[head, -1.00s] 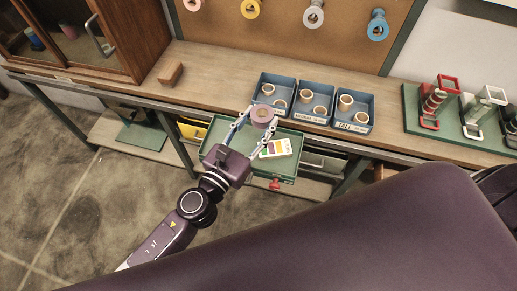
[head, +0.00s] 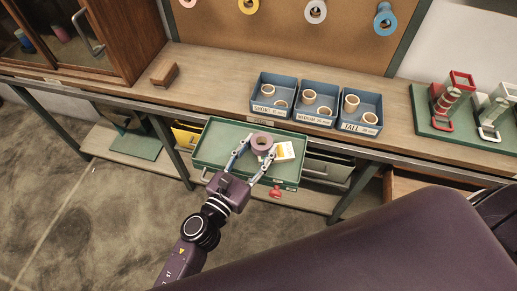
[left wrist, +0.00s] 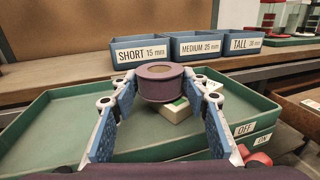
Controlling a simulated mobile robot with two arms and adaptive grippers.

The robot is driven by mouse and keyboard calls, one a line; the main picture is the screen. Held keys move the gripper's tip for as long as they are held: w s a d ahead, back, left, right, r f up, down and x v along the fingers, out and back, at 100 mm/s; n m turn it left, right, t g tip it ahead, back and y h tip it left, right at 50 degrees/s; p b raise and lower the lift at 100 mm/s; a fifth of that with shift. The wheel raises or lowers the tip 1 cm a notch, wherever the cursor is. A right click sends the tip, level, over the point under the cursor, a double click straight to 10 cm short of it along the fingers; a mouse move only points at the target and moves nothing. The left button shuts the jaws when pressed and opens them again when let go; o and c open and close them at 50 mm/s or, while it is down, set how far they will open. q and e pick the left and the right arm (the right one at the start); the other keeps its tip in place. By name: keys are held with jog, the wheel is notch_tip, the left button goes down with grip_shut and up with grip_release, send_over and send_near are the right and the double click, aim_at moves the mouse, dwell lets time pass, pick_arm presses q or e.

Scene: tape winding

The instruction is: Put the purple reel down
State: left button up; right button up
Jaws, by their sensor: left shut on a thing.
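My left gripper (head: 260,148) reaches over the green tray (head: 212,143) from the front. Its fingers are shut on the purple reel (head: 261,139), one finger on each side. In the left wrist view the reel (left wrist: 160,84) sits upright between the fingertips, over the far part of the tray (left wrist: 45,125). I cannot tell whether the reel touches the tray floor. My right gripper is not in view.
Blue bins labelled short (head: 272,78), medium (head: 316,88) and tall (head: 347,127) stand on the bench behind the tray and hold tan rings. The tray's left part is bare. Coloured reels hang on the board behind.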

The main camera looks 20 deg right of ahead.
pick_arm(q)
jog(key=shift+f+b, duration=0.2)
jog(key=shift+b, duration=0.1)
jog(key=o, duration=1.1)
jog(key=shift+r, duration=0.1)
